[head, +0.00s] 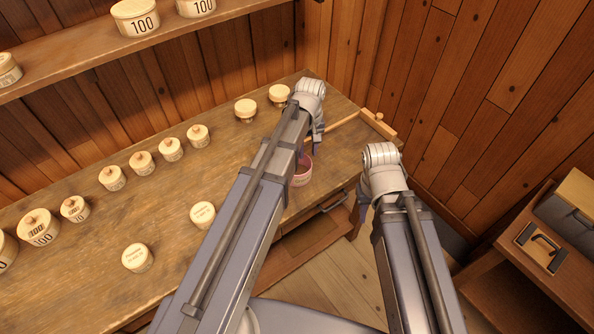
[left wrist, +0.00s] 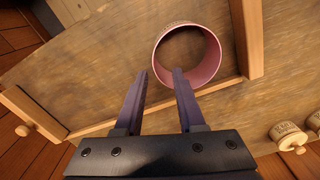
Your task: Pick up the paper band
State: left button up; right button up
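The paper band (head: 303,174) is a pink open ring on the wooden workbench, near its front right edge. It also shows in the left wrist view (left wrist: 210,68), just beyond the fingertips and to the right. My left gripper (head: 315,146) is beside and above the band in the head view, partly hidden by its own arm. In the left wrist view its two fingers (left wrist: 160,72) are apart with nothing between them. The right fingertip overlaps the band's near edge in the picture; I cannot tell whether they touch. My right gripper (head: 363,206) hangs off the bench front, mostly hidden behind its wrist.
Several pale lidded spools or tubs stand along the bench (head: 95,243), to the left and at the back. A wooden rail (head: 377,123) lies at the bench's right end. A side table with a case (head: 570,215) stands at the far right.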

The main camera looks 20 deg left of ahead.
aim_at(309, 164)
pick_arm(q)
jog(key=shift+f+b, duration=0.4)
jog(key=shift+f, duration=0.35)
jog(key=f+b, duration=0.5)
jog(key=shift+d+f, duration=0.15)
jog(key=shift+d, duration=0.2)
jog(key=shift+s, duration=0.1)
jog(key=shift+c, duration=0.3)
grip_shut()
